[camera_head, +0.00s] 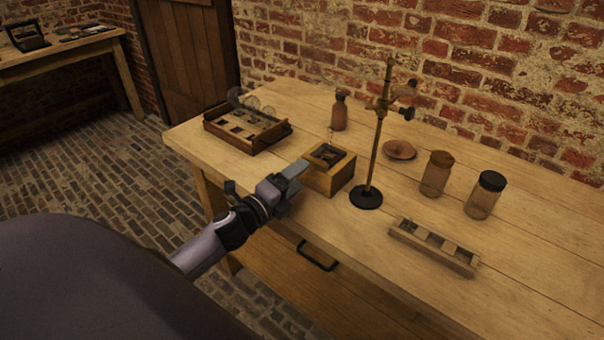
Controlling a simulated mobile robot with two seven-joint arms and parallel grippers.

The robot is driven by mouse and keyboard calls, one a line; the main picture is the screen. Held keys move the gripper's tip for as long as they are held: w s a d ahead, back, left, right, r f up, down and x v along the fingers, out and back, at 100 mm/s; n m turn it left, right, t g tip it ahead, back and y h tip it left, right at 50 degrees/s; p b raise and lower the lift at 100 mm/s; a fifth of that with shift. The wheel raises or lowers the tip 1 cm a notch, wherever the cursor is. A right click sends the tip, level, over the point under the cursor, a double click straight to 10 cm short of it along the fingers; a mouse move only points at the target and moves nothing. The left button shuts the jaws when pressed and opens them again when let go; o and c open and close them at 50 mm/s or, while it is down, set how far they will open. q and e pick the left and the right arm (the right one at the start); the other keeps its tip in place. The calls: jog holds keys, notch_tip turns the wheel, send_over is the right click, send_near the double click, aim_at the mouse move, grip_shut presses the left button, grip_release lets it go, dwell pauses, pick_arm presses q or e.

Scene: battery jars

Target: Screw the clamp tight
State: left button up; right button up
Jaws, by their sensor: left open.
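A retort stand with a black round base (366,197) and a thin upright rod (376,150) stands on the wooden table. A clamp (402,91) sticks out to the right near the top of the rod, with a dark screw knob (407,113) just below it. The clamp holds nothing that I can make out. My left gripper (294,176) is open at the table's front edge, left of the stand and well below the clamp. Its fingers are beside a small wooden box and look empty; whether they touch it I cannot tell. My right gripper is out of view.
The small wooden box (330,181) stands between my left gripper and the stand. A tray with glass discs (245,127) is at left, a brown bottle (339,111) behind. A dish (399,149), two jars (436,175) (485,197) and a slotted rack (433,247) are at right.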

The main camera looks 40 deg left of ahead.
pick_arm(q)
jog(key=shift+s+a, duration=0.1)
jog(key=shift+s, duration=1.75)
jog(key=s+d+f+n+g, duration=0.3)
jog(key=s+d+n+g, duration=0.15)
jog(key=s+n, duration=0.3)
jog(key=s+d+f+n+g+y, duration=0.1)
jog(key=s+d+f+n+g, duration=0.35)
jog(key=s, duration=0.45)
jog(key=s+d+f+n+g, duration=0.1)
jog(key=s+d+n+g, duration=0.3)
jog(key=s+n, duration=0.45)
jog(key=w+d+f+m+t+h, duration=0.1)
jog(key=w+d+f+t, duration=0.1)
jog(key=w+f+t, duration=0.3)
notch_tip(320, 180, down, 4)
jog(key=shift+w+r+t+h, duration=0.25)
jog(key=shift+w+t+h, duration=0.05)
jog(key=shift+w, duration=0.2)
